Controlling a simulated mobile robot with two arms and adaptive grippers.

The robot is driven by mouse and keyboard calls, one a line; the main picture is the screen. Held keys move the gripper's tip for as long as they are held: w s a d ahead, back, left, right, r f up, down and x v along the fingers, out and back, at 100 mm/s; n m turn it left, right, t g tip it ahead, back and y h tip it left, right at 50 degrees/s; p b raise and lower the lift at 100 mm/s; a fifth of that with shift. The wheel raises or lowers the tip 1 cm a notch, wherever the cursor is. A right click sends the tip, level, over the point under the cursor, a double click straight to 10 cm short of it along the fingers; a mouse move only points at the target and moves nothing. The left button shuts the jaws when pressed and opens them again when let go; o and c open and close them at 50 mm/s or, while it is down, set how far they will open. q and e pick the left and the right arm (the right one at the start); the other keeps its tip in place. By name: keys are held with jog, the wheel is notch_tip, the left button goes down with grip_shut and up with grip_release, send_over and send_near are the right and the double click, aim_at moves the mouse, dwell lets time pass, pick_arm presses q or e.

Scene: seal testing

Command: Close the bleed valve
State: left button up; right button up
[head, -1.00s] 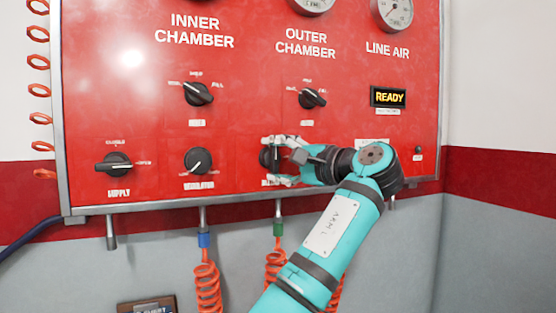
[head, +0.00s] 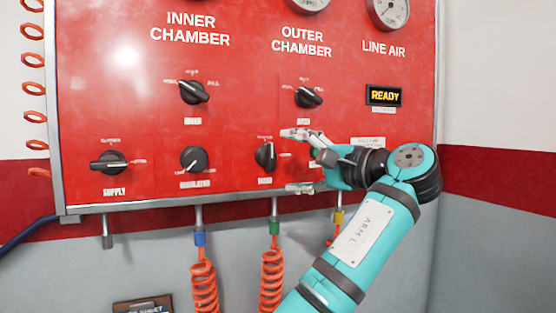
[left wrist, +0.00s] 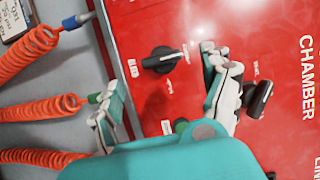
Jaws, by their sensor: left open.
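The bleed valve is the black knob (head: 265,156) third along the panel's bottom row; its small label is blurred. Its bar stands upright, toward the small mark above it. The same knob (left wrist: 163,59) shows in the left wrist view, its bar lying across the picture toward the mark on its right. My left gripper (head: 302,161) is just right of the knob in the head view, fingers apart with nothing between them. In the left wrist view the open fingers (left wrist: 165,95) sit below the knob, clear of it. My right gripper is out of view.
The outer chamber knob (head: 308,96) is above my left gripper and close to a finger in the wrist view (left wrist: 258,97). A green part (left wrist: 180,125) shows near my gripper. The regulator knob (head: 194,159) and supply knob (head: 109,162) are farther left. Orange coiled hoses (head: 204,285) hang below.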

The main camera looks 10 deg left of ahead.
pick_arm(q)
jog(key=shift+v, duration=3)
